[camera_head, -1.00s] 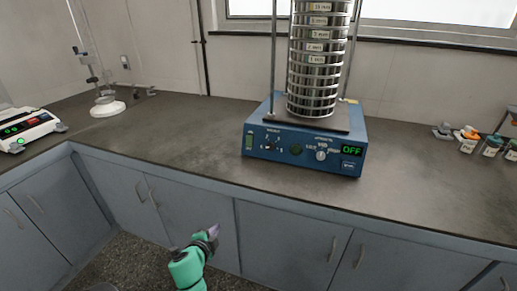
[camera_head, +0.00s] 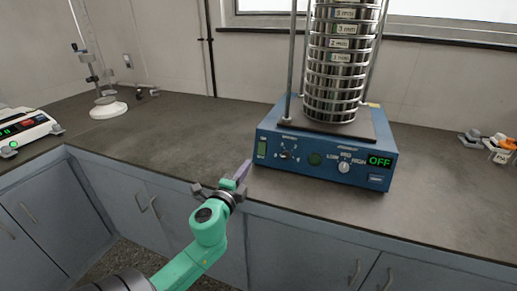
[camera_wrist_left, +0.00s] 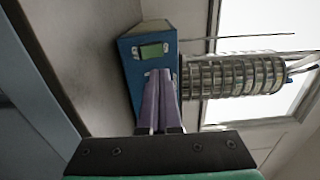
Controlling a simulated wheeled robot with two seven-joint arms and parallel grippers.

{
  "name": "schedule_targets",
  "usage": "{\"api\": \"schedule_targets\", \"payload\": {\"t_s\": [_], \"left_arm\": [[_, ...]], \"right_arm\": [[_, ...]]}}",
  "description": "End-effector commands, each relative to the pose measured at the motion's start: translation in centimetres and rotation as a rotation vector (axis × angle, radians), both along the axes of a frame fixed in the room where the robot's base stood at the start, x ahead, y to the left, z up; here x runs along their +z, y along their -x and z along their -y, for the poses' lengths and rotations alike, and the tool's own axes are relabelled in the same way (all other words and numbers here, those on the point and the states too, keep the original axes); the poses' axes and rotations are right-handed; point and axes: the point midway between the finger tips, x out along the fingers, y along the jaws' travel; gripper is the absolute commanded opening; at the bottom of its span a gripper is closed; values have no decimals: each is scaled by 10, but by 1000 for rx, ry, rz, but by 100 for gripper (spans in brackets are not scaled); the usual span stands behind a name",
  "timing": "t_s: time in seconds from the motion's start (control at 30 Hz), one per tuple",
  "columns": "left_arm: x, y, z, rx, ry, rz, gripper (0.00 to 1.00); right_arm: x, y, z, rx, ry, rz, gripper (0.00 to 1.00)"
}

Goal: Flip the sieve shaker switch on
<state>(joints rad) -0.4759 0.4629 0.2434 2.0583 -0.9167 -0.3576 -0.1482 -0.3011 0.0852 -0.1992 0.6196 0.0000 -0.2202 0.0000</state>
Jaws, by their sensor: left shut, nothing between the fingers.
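The blue sieve shaker (camera_head: 325,172) stands on the dark counter, with a stack of metal sieves (camera_head: 340,65) on top. Its display (camera_head: 380,161) reads OFF. A green switch (camera_head: 262,149) sits at the left end of its front panel, beside dials. My left gripper (camera_head: 245,170), with purple fingers, is shut and empty, in front of and just below the panel's left end, apart from it in the head view. In the left wrist view the fingers (camera_wrist_left: 160,100) point at the blue housing, and a green rectangular part (camera_wrist_left: 154,51) shows beyond their tips. My right gripper is not in view.
The counter (camera_head: 180,130) is clear left of the shaker. A stand with a white base (camera_head: 108,109) and a white balance (camera_head: 25,126) are at the far left. Small jars (camera_head: 498,152) stand at the right. Grey cabinets (camera_head: 300,245) are below.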

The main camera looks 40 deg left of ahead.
Motion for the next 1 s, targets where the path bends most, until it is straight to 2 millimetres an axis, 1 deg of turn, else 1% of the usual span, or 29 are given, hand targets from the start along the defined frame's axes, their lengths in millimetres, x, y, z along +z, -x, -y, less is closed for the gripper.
{"api": "schedule_targets", "payload": {"t_s": [0.03,0.3,0.4,0.5,0.63,0.9,0.97,1.0], "left_arm": [[3,-11,-3,-2,-3,2,0],[3,-67,-24,2,-3,2,0],[3,-84,-30,2,-1,2,0],[2,-96,-34,2,-1,1,0],[1,-102,-36,1,-1,0,0],[1,-102,-36,0,1,-2,0],[4,-102,-36,0,2,-6,0],[6,-103,-36,0,4,-12,0]], "right_arm": [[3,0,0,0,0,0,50],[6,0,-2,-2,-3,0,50],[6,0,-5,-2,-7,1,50],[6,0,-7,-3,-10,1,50],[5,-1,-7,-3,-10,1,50],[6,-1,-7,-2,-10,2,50],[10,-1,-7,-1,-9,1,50],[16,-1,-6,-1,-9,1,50]]}}
